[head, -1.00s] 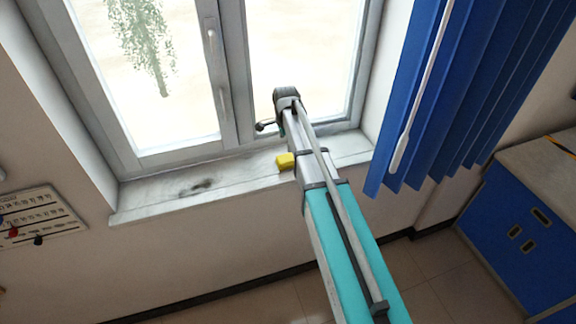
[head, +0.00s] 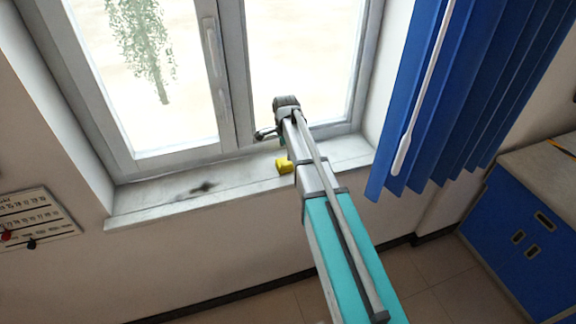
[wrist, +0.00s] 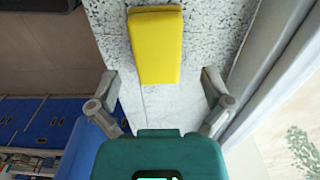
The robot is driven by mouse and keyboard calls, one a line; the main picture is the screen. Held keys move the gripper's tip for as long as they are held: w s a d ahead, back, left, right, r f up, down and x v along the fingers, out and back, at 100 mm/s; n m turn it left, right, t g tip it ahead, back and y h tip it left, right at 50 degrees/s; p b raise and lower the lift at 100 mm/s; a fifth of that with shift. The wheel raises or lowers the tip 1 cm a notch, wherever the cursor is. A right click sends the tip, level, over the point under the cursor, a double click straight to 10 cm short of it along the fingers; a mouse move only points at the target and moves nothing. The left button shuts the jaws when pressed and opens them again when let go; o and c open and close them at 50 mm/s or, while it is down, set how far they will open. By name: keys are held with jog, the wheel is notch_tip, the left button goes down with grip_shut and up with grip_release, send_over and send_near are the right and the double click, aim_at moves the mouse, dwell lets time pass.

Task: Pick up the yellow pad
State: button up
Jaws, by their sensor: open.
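The yellow pad (head: 283,165) lies on the windowsill (head: 160,197), just left of my arm in the head view. In the wrist view the yellow pad (wrist: 155,46) is a plain yellow block at the upper middle, its upper end near the picture edge. My gripper (wrist: 160,82) is open, its two grey fingers spread to the left and right. The pad lies ahead of the gap between the fingertips, and nothing is held.
The window frame (head: 228,80) rises behind the sill. Blue vertical blinds (head: 440,110) with a white wand hang to the right. A blue cabinet (head: 520,240) stands at the far right. The sill left of the pad is clear apart from a dark stain.

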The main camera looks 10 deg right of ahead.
aim_at(286, 161)
jog(key=shift+s+f+b, duration=0.2)
jog(key=shift+f+b, duration=2.05)
jog(key=shift+f, duration=0.2)
jog(key=c, duration=1)
jog(key=shift+r, duration=0.2)
notch_tip(286, 161, up, 3)
jog(key=p, duration=0.3)
jog(key=s+r+p, duration=0.9)
jog(key=s+p, duration=0.1)
jog(key=s, duration=0.4)
jog(key=shift+r, duration=0.35)
